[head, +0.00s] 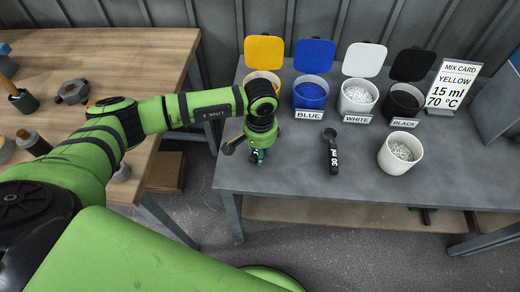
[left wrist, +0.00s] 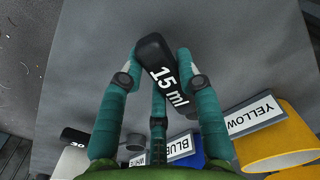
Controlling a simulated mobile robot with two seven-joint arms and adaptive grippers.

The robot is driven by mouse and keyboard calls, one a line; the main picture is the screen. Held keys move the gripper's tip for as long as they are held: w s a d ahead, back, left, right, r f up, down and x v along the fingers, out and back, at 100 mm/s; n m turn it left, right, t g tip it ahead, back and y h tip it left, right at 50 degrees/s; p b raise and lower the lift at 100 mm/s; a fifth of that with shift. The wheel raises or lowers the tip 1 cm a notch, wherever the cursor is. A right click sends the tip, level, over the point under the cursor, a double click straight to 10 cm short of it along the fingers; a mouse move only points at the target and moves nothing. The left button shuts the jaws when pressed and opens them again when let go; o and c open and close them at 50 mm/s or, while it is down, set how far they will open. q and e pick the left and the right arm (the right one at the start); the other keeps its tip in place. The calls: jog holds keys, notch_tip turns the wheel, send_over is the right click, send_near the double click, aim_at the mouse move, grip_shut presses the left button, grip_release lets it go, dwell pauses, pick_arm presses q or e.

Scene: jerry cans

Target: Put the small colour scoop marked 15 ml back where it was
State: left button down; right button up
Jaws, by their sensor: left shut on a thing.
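The black 15 ml scoop is between the teal fingers of my left gripper (head: 258,155). In the left wrist view its handle (left wrist: 163,78) shows the white "15 ml" mark, and the fingers are shut on it. In the head view a dark end of the scoop (head: 230,147) sticks out to the left of the fingers. The gripper is over the left front part of the grey table (head: 290,170), in front of the yellow bin. I cannot tell whether the scoop touches the table. My right gripper is in neither view.
A black 30 ml scoop (head: 333,152) lies to the right. Open bins of yellow (head: 262,80), blue (head: 310,92), white (head: 357,97) and black (head: 404,102) stand behind. A white cup (head: 400,155) holds pale granules. The mix card (head: 452,85) reads yellow, 15 ml, 70 °C.

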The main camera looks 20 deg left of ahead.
pick_arm(q)
jog(key=shift+f, duration=0.2)
jog(key=c, duration=0.9)
grip_release()
jog(key=shift+r, duration=0.1)
jog(key=shift+o, duration=0.2)
jog(key=shift+r, duration=0.25)
jog(key=shift+w+r, duration=0.1)
jog(key=shift+r, duration=0.25)
notch_tip(320, 180, up, 11)
jog(key=b, duration=0.3)
